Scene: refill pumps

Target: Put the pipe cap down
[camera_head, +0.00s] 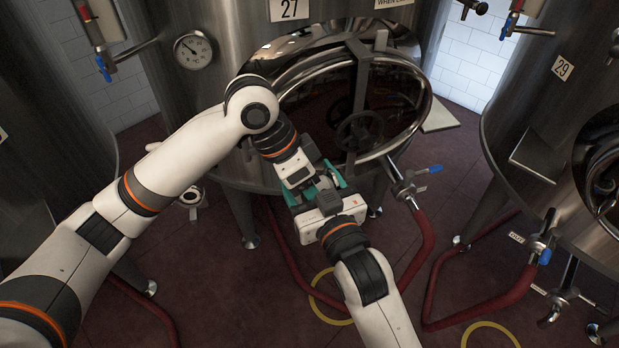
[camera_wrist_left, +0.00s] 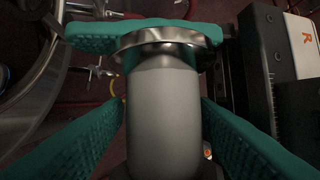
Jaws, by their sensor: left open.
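The pipe cap (camera_wrist_left: 163,95) is a grey metal cylinder with a shiny flange at its far end in the left wrist view. My left gripper (camera_wrist_left: 160,135) is open, its two green fingers on either side of the cylinder with visible gaps. Green fingers of my right gripper (camera_wrist_left: 140,38) cross behind and beside the flange; whether they clamp it is unclear. In the head view both grippers, left (camera_head: 314,186) and right (camera_head: 318,195), meet in front of the middle tank, and I cannot make out the cap between them.
The middle steel tank (camera_head: 225,165) has a round hatch with a handwheel (camera_head: 360,131) just behind the grippers. A valve (camera_head: 408,185) with a red hose (camera_head: 427,235) is to the right. Another tank (camera_head: 520,110) stands further right. Yellow rings (camera_head: 490,325) mark the dark red floor.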

